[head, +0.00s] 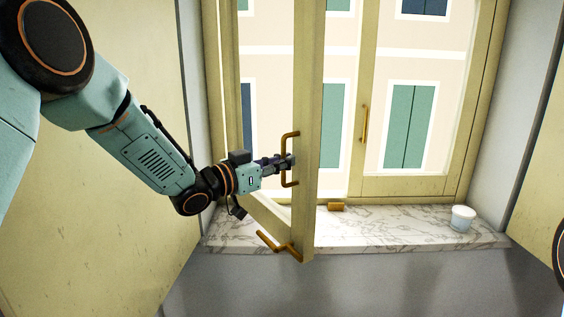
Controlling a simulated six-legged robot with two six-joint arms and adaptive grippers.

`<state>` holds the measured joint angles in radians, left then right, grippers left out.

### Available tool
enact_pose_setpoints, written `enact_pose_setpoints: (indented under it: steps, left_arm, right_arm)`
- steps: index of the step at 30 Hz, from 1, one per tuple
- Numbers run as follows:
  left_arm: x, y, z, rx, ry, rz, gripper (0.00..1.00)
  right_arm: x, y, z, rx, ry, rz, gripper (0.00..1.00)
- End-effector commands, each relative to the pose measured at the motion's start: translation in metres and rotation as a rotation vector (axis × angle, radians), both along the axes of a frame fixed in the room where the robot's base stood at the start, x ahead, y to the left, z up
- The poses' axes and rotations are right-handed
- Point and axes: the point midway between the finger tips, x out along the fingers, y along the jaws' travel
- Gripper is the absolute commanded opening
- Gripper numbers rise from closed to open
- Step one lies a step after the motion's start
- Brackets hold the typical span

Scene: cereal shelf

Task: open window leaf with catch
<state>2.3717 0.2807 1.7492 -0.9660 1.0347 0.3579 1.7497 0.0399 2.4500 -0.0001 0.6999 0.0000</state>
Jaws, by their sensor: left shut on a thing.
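The left window leaf (307,110), with a cream-yellow frame, stands swung inward from the window, its free edge towards me over the sill. A brass bow handle (291,134) is on this leaf. My left gripper (287,163) is shut on the handle at its middle; the fingers hide part of it. A brass catch (281,246) with a bent bar is at the leaf's bottom corner, below my gripper. The right leaf (410,186) looks closed and has its own brass handle (364,124). My right gripper is not in view.
A marbled sill (390,228) runs below the window. A white cup (462,218) stands near its right end. A small brass block (336,206) sits at its back, beside the open leaf. Walls flank the window on both sides.

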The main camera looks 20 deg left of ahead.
Motion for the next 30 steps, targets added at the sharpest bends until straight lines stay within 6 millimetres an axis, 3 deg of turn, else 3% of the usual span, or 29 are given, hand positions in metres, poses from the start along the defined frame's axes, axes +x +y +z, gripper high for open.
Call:
enact_pose_setpoints:
  steps: [22, 23, 25, 30]
  left_arm:
    - [0.0019, -0.0006, -0.0009, 0.0, 0.003, 0.003, 0.0]
    - [0.0018, -0.0004, -0.0009, -0.001, 0.003, 0.003, 0.12]
    - [0.0017, -0.0003, -0.0008, 0.0, 0.003, 0.003, 0.18]
    - [0.0018, -0.0003, -0.0002, 0.0, 0.001, 0.003, 0.19]
  right_arm:
    - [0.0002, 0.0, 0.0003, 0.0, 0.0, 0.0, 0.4]
    - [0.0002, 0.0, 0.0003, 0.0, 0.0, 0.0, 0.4]
    - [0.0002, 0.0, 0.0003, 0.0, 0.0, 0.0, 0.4]
    - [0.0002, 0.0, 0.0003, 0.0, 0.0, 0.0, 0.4]
